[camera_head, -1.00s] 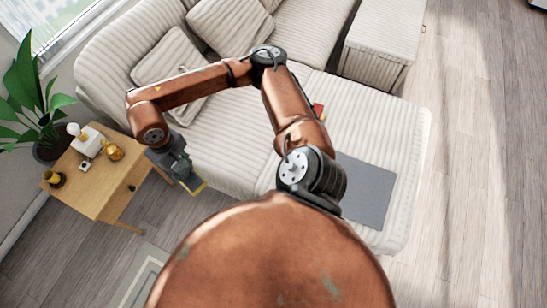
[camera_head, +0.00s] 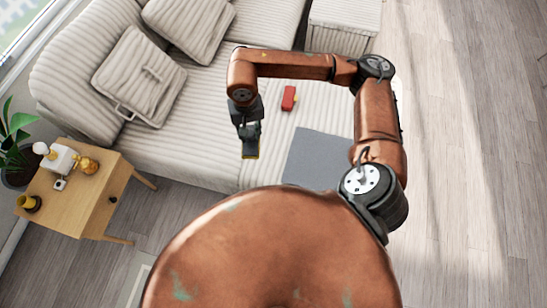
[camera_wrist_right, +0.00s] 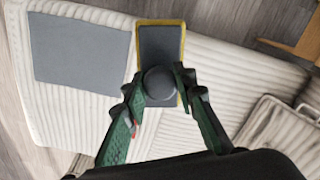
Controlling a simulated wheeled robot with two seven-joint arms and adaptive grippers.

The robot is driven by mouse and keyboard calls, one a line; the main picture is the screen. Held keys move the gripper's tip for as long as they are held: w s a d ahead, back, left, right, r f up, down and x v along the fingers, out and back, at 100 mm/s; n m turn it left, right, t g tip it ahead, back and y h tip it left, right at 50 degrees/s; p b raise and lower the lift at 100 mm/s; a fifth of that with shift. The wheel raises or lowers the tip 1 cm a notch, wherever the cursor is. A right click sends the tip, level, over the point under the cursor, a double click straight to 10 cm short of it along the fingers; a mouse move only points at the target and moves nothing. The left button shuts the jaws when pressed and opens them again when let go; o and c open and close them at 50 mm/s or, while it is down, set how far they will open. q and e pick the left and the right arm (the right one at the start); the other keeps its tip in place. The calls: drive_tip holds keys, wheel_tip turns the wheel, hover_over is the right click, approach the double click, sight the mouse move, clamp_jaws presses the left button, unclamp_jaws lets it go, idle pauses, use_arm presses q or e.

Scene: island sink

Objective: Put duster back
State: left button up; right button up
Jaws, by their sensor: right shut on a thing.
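The duster (camera_head: 250,155) looks like a dark grey flat pad with a yellow edge. In the right wrist view the duster (camera_wrist_right: 160,42) shows below a round dark knob. My right gripper (camera_head: 247,138) is shut on the duster, with its green fingers (camera_wrist_right: 160,88) either side of the knob. It holds the duster over the front part of the sofa seat; the exact height is hard to tell. My left gripper is not in view.
A grey mat (camera_head: 312,158) lies on the striped sofa (camera_head: 190,140), with a red object (camera_head: 289,98) behind it. A wooden side table (camera_head: 92,208) at left holds a white box (camera_head: 62,157) and small yellow items. Bare floor (camera_head: 460,150) lies at right.

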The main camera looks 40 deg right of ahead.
drive_tip(key=w+a+f+n+b, duration=0.15)
drive_tip(key=f+n+b, duration=0.45)
drive_tip(key=f+n, duration=1.05)
drive_tip(key=w+f+n+b, duration=0.2)
drive_tip(key=f+n+b, duration=0.4)
drive_tip(key=f+n, duration=1)
drive_tip(key=shift+n, duration=0.35)
drive_tip(key=w+d+f+b, duration=0.1)
drive_tip(key=d+f, duration=0.3)
drive_tip(key=w+d+f+b, duration=0.2)
drive_tip(key=d+f, duration=0.2)
drive_tip(key=w+d+f+b, duration=0.2)
drive_tip(key=d+f, duration=0.2)
drive_tip(key=d, duration=0.1)
drive_tip(key=shift+w+f, duration=0.2)
drive_tip(key=shift+f, duration=0.1)
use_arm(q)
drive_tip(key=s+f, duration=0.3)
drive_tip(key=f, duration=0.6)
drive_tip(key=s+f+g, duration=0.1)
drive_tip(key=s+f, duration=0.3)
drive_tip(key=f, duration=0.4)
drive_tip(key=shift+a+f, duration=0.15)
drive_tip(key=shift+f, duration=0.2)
use_arm(e)
drive_tip(key=shift+r, duration=0.1)
